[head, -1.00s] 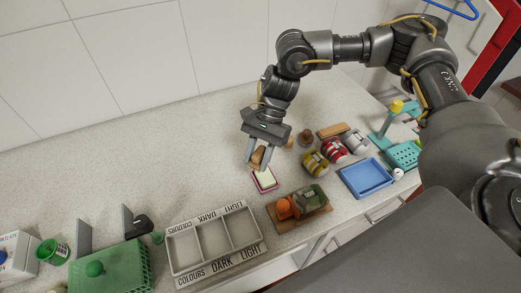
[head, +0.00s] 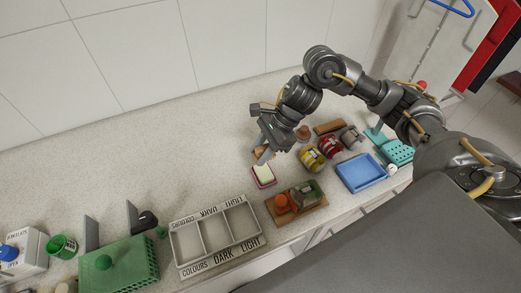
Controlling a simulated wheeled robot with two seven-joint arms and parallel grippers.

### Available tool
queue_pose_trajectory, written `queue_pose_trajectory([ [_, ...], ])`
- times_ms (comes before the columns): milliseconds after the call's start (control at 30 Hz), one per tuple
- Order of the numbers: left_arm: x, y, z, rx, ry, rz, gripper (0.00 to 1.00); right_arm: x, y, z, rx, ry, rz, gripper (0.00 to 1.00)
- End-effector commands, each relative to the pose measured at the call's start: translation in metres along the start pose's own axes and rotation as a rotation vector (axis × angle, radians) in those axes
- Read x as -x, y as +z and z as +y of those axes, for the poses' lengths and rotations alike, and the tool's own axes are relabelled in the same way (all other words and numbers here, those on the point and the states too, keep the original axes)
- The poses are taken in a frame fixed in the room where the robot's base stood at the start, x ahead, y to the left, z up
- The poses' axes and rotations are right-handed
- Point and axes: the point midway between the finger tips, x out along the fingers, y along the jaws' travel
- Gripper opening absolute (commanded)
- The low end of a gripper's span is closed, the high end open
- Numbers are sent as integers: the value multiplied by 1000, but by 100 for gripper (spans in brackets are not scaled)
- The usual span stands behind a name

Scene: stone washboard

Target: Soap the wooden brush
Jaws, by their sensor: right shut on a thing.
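My right gripper (head: 263,157) is shut on the wooden brush (head: 256,152), a small brown piece mostly hidden by the fingers. It is just above and behind the pink soap dish (head: 264,185). A pale cream bar of soap (head: 262,173) lies in the dish. I cannot tell whether the brush touches the soap. My left gripper is not in view.
A three-part sorting tray (head: 178,250) and a green basket (head: 135,265) are at left. A wooden board (head: 276,216) with an orange item and a jar is in front. Several cans (head: 312,158) and a blue tray (head: 358,172) are at right. The counter behind is clear.

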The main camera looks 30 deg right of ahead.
Motion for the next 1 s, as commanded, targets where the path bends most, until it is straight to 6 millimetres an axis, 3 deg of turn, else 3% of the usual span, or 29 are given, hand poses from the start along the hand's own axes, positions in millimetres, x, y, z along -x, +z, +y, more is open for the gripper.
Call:
queue_pose_trajectory([
  [700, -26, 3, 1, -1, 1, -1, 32, -47, -30, 1, 1, 3, -1, 14],
  [1000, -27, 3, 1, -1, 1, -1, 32, -50, -32, 0, 2, 2, -1, 14],
])
